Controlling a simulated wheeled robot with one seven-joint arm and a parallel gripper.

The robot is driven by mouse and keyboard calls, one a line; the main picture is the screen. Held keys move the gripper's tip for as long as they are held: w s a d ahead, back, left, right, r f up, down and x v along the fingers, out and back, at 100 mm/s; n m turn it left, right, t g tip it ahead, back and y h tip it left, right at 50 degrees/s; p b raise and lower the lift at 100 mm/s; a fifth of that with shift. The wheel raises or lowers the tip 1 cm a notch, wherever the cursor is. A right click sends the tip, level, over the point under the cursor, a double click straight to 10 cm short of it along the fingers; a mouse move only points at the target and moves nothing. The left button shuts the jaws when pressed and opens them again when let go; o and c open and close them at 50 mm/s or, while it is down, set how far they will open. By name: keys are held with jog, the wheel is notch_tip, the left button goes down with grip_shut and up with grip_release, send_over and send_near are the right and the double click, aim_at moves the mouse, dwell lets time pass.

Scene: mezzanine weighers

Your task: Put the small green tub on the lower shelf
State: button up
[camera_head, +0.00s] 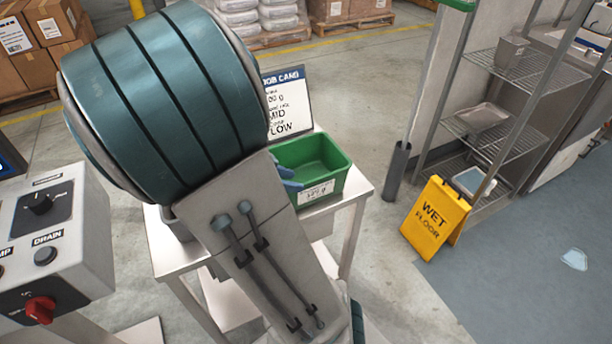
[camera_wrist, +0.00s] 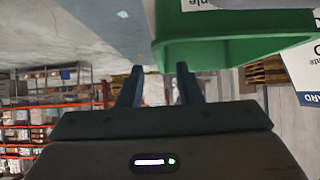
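The green tub (camera_head: 322,158) is an open box with a white label on its front, standing upright and empty on a small pale table (camera_head: 359,187). In the wrist view the tub (camera_wrist: 225,52) fills the upper right. My gripper (camera_head: 288,179) is at the tub's left end, with two blue fingers apart. A pale lower shelf (camera_head: 222,300) shows under the table, partly hidden by my arm.
A wire rack (camera_head: 488,128) with several levels stands at the right, holding trays. A yellow wet floor sign (camera_head: 436,218) stands before it. A sign board (camera_head: 288,103) stands behind the tub. A control box (camera_head: 50,235) is at the left.

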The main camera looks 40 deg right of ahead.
aim_at(311, 181)
jog(key=x, duration=0.3)
jog(key=shift+d+f, duration=0.1)
jog(key=shift+d+r+b+x, duration=0.1)
jog(key=shift+r+x, duration=0.05)
jog(key=shift+x, duration=0.7)
jog(key=shift+d+r+b+x, duration=0.1)
jog(key=shift+x, duration=0.8)
jog(key=shift+d+r+b+x, duration=0.1)
jog(key=shift+r+x, duration=0.05)
jog(key=shift+x, duration=0.7)
jog(key=shift+s, duration=0.1)
jog(key=shift+c, duration=0.3)
grip_shut()
